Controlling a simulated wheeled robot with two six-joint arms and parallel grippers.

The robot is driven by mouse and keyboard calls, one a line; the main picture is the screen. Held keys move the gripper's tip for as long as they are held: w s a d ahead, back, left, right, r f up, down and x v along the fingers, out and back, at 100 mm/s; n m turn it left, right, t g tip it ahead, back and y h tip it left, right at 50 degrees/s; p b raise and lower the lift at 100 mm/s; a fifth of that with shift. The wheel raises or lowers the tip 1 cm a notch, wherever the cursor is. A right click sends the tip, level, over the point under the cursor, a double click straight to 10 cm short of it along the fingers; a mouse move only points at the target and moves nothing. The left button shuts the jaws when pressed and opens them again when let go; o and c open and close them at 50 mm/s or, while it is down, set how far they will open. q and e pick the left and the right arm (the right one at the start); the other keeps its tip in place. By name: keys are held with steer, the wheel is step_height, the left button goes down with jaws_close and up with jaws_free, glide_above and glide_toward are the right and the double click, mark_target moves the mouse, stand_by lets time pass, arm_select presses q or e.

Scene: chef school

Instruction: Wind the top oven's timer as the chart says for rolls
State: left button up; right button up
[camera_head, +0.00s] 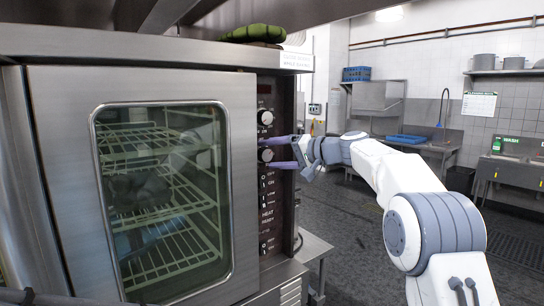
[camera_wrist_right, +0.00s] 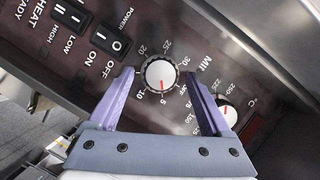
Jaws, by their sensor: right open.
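The oven's control panel (camera_head: 277,200) is right of its glass door. The timer knob (camera_wrist_right: 160,74), white and silver with minute marks around it, also shows in the head view (camera_head: 267,154). Its red line points near 5. My right gripper (camera_wrist_right: 161,85) is open, with one purple finger on each side of the timer knob. In the head view the right gripper (camera_head: 264,153) reaches the panel from the right. I cannot tell whether the fingers touch the knob. A white sheet (camera_head: 478,104) hangs on the far wall, its text too small to read. My left gripper is not in view.
A temperature knob (camera_wrist_right: 228,115) sits beside the timer, close to one finger; it is the upper knob (camera_head: 266,117) in the head view. Power and heat switches (camera_wrist_right: 108,38) are on the other side. The oven door (camera_head: 243,200) is closed over wire racks.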

steer(key=b+v, duration=0.4)
steer(key=v, duration=0.6)
steer(key=shift+d+f, duration=0.1)
steer(key=shift+f, duration=0.05)
